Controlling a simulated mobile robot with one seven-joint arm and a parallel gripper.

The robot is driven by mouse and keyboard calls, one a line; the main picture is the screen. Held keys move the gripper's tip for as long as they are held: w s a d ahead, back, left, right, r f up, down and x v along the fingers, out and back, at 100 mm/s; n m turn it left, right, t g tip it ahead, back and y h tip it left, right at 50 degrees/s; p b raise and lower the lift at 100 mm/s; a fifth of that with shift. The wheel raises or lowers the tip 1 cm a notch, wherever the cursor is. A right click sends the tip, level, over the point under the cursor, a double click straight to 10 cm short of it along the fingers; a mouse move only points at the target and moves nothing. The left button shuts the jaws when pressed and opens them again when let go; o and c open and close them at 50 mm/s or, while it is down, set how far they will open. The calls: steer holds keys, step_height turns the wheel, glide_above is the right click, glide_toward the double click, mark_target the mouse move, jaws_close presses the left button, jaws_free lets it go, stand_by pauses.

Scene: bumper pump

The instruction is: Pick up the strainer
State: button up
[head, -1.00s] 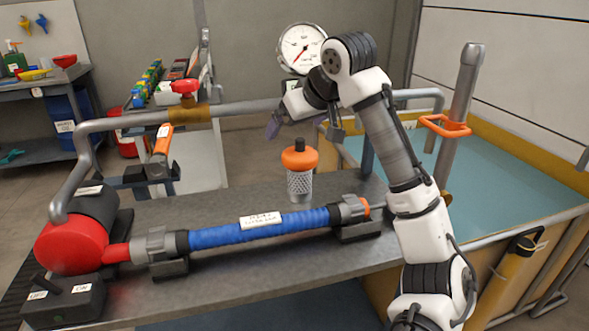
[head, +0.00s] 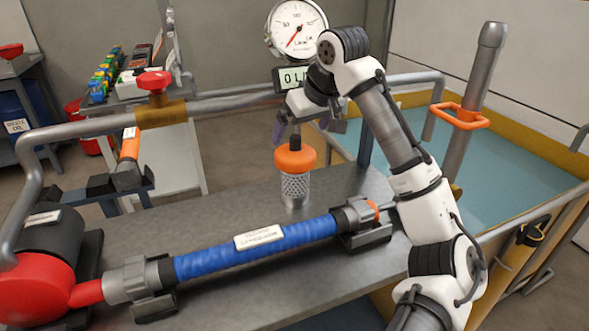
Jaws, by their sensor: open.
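The strainer (head: 295,187) stands upright on the grey metal bench (head: 230,207). It has an orange collar, a dark knob on top and a silver mesh body. My gripper (head: 301,126) is open and empty, pointing down just above the strainer's knob in the picture. One finger shows on each side of the knob, partly blurred. I cannot tell the exact gap or depth between the fingers and the knob.
A blue hose (head: 255,246) lies clamped across the bench in front of the strainer. A red pump (head: 37,290) is at the left. A dial gauge (head: 297,27) and a pipe (head: 225,103) are behind. A water-filled tank (head: 485,190) is at the right.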

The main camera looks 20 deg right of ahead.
mark_target(297, 138)
steer(key=shift+x, duration=3.55)
steer(key=shift+d, duration=0.1)
steer(key=c, duration=1.1)
steer(key=shift+r, duration=0.1)
steer(key=shift+c, duration=0.7)
steer(key=shift+r, duration=0.15)
